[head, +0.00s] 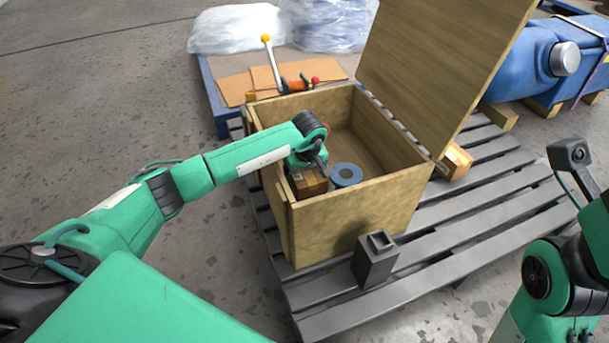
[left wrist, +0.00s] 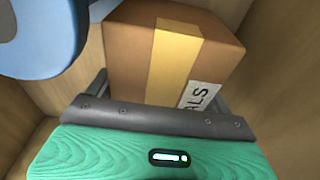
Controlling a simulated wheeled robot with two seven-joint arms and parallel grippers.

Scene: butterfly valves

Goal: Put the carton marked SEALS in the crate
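A brown carton (head: 309,182) with a tan tape strip is inside the open wooden crate (head: 345,228), at its left side. In the left wrist view the carton (left wrist: 150,60) has a white label with "ALS" readable, the rest hidden by my gripper. My left gripper (head: 320,172) reaches down into the crate. In the left wrist view its fingers (left wrist: 162,95) lie along both sides of the carton and look shut on it. I cannot tell whether the carton touches the crate floor. My right arm shows at the right edge; its gripper fingers are out of view.
A blue-grey ring (head: 347,174) lies in the crate beside the carton. The crate lid (head: 440,60) stands open on the right. A dark square block (head: 375,262) and another small carton (head: 455,162) are on the pallet (head: 490,205). A yellow-knobbed lever (head: 272,62) stands behind the crate.

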